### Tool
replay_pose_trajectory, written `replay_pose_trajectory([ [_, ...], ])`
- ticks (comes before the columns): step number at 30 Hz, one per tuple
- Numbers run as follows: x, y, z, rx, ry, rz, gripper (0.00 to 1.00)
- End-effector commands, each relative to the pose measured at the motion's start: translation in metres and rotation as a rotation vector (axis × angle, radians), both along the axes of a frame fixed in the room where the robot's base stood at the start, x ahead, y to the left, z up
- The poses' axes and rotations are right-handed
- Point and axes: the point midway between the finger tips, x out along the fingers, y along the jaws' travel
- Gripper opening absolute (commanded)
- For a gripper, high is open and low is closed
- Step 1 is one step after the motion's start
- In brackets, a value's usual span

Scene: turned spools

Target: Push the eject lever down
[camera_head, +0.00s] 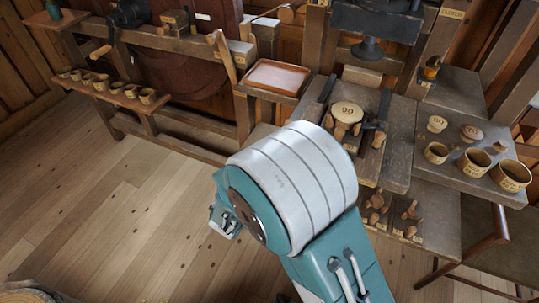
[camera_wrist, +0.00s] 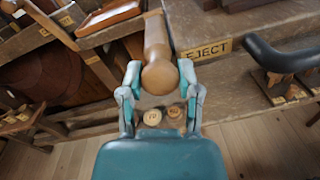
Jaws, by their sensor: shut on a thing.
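The eject lever (camera_wrist: 157,42) is a smooth wooden handle with a rounded knob end, in the middle of the wrist view. The label reading EJECT (camera_wrist: 207,50) is on the wooden beam just right of it. My gripper (camera_wrist: 160,76) has its teal fingers on both sides of the knob end and is shut on it. In the head view my own arm covers the middle of the picture, and I cannot make out the gripper or the eject lever there.
Two small numbered wooden discs (camera_wrist: 164,117) sit below the knob. A black curved handle (camera_wrist: 280,55) is to the right. A reddish wooden tray (camera_head: 278,77) stands behind my arm. A workbench with cups and spools (camera_head: 475,157) is at right. Floor at left (camera_head: 90,220) is clear.

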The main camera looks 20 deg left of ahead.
Motion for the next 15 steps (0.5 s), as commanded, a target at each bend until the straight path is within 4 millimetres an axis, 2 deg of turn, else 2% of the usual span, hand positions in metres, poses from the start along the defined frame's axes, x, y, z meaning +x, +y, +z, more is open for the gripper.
replay_pose_trajectory([
  [10, -0.0004, 0.0003, -0.002, -0.001, 0.006, 0.002, 0.0],
  [11, -0.0004, 0.0003, -0.002, -0.001, 0.006, 0.002, 0.57],
  [12, -0.0003, 0.0002, -0.0018, 0.0, 0.006, 0.002, 0.75],
  [13, -0.0003, 0.0002, -0.0016, 0.0, 0.005, 0.002, 0.79],
  [15, -0.0002, 0.0001, -0.0012, 0.0, 0.004, 0.002, 0.79],
])
